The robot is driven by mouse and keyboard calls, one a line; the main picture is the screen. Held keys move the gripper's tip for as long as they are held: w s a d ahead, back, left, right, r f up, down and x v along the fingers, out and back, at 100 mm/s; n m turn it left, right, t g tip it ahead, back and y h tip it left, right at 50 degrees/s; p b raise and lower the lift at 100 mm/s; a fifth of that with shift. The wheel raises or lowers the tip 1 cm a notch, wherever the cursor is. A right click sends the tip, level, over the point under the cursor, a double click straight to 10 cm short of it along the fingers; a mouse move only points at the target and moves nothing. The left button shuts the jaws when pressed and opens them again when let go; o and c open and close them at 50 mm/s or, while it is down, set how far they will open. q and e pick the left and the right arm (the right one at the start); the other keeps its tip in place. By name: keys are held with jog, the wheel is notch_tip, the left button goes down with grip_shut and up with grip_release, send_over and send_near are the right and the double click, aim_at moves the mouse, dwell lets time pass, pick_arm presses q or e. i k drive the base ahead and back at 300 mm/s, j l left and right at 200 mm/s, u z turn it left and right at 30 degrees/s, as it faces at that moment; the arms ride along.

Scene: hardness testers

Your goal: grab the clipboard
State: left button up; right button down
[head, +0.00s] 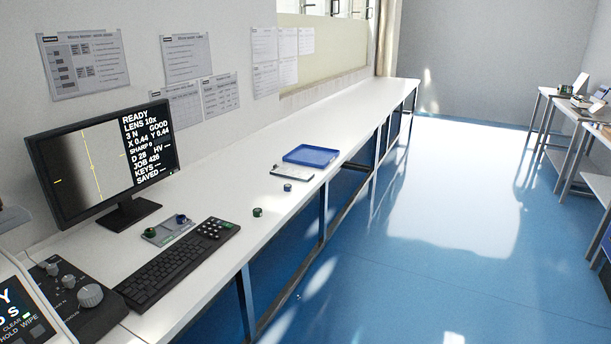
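A small flat board with a pale sheet (292,172), which looks like the clipboard, lies on the long white bench (350,119) near its front edge. It is just in front of a blue tray (311,156). It is too small to make out a clip clearly. Neither of my grippers is in the head view.
A monitor (103,158), a black keyboard (178,264), a knob panel (78,297) and a grey block holder (168,231) stand on the near bench. Small round pieces (258,212) lie between keyboard and board. The blue floor (430,270) is open; cluttered tables (598,186) stand right.

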aim_at(290, 173)
jog(key=i+l+u, duration=0.1)
jog(key=i+l, duration=0.2)
jog(key=i+l+u, duration=0.15)
jog(key=i+l, duration=0.15)
jog(key=i+l+u, duration=0.1)
jog(key=i+l, duration=0.2)
jog(key=l, duration=0.2)
jog(key=i+l+u, duration=0.1)
jog(key=i+l, duration=0.15)
jog(key=l, duration=0.15)
jog(key=i+l+u, duration=0.1)
jog(key=i+l, duration=0.15)
jog(key=l, duration=0.2)
jog(key=i+l+u, duration=0.15)
jog(key=l, duration=0.3)
jog(key=i+l+u, duration=0.1)
jog(key=i+l, duration=0.2)
jog(key=l, duration=0.15)
jog(key=i+l+u, duration=0.1)
jog(key=l, duration=0.4)
jog(key=i, duration=0.1)
